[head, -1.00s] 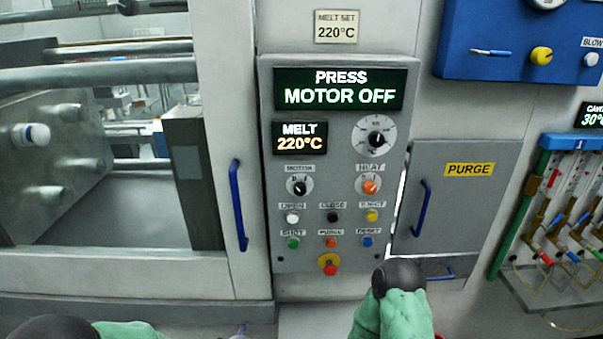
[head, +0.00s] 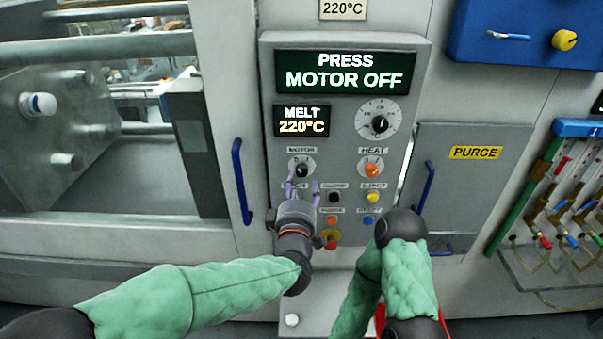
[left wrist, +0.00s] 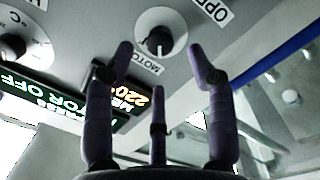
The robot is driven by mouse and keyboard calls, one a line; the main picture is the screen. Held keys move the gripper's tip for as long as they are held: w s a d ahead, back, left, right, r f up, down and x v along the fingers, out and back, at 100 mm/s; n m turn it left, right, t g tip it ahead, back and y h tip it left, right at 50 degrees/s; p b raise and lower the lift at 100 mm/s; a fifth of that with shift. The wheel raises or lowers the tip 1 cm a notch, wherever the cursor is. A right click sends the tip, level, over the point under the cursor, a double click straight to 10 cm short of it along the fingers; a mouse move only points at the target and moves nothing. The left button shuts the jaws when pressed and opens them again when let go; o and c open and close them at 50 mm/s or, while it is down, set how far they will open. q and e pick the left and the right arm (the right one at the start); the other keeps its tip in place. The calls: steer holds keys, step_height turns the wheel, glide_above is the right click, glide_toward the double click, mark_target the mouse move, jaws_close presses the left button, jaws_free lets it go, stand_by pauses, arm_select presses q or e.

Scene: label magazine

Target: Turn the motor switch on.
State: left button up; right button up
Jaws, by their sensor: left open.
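The motor switch (head: 301,169) is a small black rotary knob on a white round plate, under the MOTOR label on the grey control panel (head: 345,105). The display above it (head: 345,72) reads PRESS MOTOR OFF. My left gripper (head: 302,186) is open and empty just below the knob in the head view, its purple fingers pointing at the panel. In the left wrist view the knob (left wrist: 160,40) shows beyond and between the open fingertips (left wrist: 160,55), with no clear contact. The gripper hides part of the button rows. My right gripper is not in view; only its arm shows.
The orange heat knob (head: 371,170) is right of the motor switch. Several coloured buttons and a red emergency stop (head: 331,241) sit below. A blue door handle (head: 241,181) is at left, and the purge door (head: 462,200) is at right.

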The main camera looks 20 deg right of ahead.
mark_target(301, 174)
arm_select(q)
steer(key=shift+x, duration=2.95)
jaws_close()
